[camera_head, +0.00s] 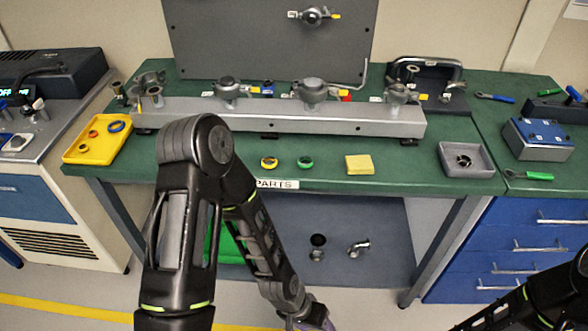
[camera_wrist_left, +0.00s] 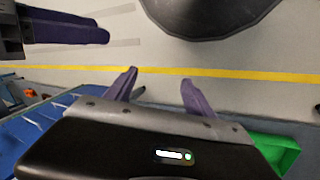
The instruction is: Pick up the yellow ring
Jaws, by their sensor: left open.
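A small yellow ring (camera_head: 269,162) with a dark centre lies on the green bench top near its front edge in the head view. A green ring (camera_head: 305,162) lies just to its right. My left arm reaches down in front of the bench. My left gripper (camera_head: 314,318) is at the bottom edge of the head view, below bench height and well away from the ring. In the left wrist view its purple fingers (camera_wrist_left: 158,77) are apart and empty. Purple fingers of my right gripper (camera_wrist_left: 68,30) show at the upper left there; their opening is unclear.
A yellow tray (camera_head: 73,154) with small rings stands at the left. A yellow block (camera_head: 359,165) and a grey tray (camera_head: 480,168) are to the right. A long metal rail (camera_head: 280,122) with fittings runs behind the rings. The lower shelf (camera_head: 385,255) holds metal fittings.

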